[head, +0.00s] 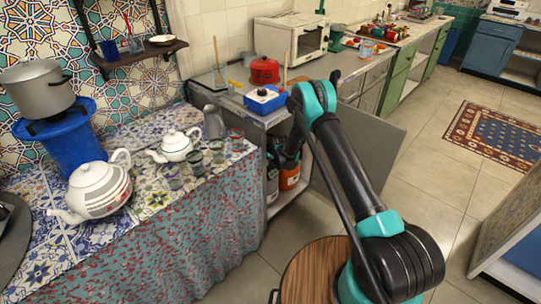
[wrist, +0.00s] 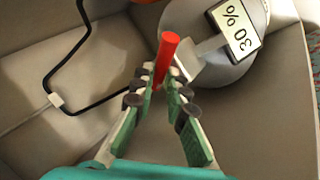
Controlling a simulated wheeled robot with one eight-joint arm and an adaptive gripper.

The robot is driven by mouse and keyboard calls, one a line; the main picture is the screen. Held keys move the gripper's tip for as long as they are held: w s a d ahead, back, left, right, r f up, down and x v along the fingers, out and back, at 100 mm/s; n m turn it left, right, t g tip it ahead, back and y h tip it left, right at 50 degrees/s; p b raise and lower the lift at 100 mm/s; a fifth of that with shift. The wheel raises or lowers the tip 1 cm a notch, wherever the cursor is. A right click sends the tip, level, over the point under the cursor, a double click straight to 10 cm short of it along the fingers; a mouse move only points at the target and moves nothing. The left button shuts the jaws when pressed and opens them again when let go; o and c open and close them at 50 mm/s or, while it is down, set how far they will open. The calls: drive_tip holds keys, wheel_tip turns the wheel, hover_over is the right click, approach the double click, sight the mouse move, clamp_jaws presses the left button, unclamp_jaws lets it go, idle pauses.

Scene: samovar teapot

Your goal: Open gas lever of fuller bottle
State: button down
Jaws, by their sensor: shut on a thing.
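In the wrist view, my gripper (wrist: 162,75) is shut on a red lever (wrist: 168,50), which sticks up between its green-padded fingers. The lever is beside a grey gas bottle (wrist: 225,72) whose display (wrist: 237,28) reads 30 %, upside down in the picture. In the head view, an orange gas bottle (head: 289,178) and a grey bottle (head: 272,186) stand inside the open cabinet under the counter. My gripper (head: 288,158) reaches into this cabinet and is partly hidden by its edge. No reading on the orange bottle shows.
A black hose (wrist: 84,50) with a pale connector (wrist: 56,99) runs beside my gripper. The open grey cabinet door (head: 345,180) stands to the right of the bottles. A round wooden stool (head: 312,270) stands by my base.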

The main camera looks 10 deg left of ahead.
idle(0.3)
drive_tip(key=c, duration=1.5)
unclamp_jaws()
drive_tip(key=v, duration=1.2)
